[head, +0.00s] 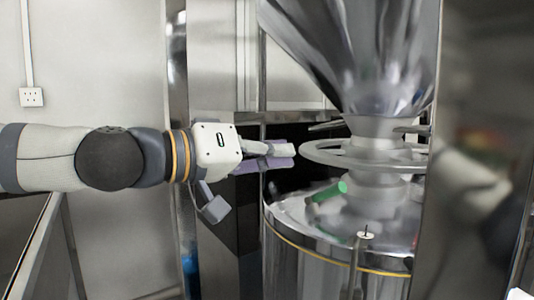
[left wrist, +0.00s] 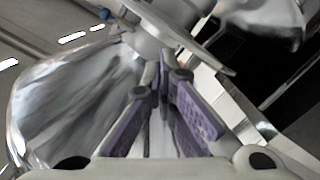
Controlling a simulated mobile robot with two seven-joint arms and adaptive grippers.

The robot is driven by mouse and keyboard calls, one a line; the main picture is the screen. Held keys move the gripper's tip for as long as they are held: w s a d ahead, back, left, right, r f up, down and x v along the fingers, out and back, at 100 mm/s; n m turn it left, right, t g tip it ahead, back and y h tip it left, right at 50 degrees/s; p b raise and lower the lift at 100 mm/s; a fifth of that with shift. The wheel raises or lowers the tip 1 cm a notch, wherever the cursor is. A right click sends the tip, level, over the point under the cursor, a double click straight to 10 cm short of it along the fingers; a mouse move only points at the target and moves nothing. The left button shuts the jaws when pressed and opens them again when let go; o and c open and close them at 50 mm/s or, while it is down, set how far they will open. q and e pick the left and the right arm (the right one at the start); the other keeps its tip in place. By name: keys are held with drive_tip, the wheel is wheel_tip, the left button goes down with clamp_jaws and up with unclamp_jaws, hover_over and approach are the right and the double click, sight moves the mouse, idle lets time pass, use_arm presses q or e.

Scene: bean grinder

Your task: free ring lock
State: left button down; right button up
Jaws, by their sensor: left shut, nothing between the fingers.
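The ring lock (head: 318,155) is a flat grey handwheel-like ring around the neck below the metal hopper (head: 375,50). In the left wrist view the ring (left wrist: 190,44) curves just beyond my fingertips, beside the grey neck. My left gripper (head: 294,154) comes in level from the left, its purple-padded fingers just left of the ring's near left rim. The fingers also show in the left wrist view (left wrist: 163,78); they are shut and empty. I cannot tell whether the tips touch the ring. The ring's right end is hidden behind a metal post. My right gripper is out of view.
A shiny metal drum (head: 285,225) with a yellow band stands below the ring. A broad metal post (head: 475,150) blocks the right side. A dark panel stands behind my gripper.

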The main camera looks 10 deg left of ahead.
sight(326, 194)
use_arm(q)
drive_tip(key=w+d+f, duration=0.1)
drive_tip(key=d+f, duration=0.1)
drive_tip(key=d, duration=0.1)
drive_tip(key=w+d+f+b, duration=0.1)
drive_tip(key=d, duration=0.1)
drive_tip(key=shift+w, duration=0.3)
drive_tip(key=shift+s+d+f, duration=0.2)
drive_tip(key=shift+d, duration=0.05)
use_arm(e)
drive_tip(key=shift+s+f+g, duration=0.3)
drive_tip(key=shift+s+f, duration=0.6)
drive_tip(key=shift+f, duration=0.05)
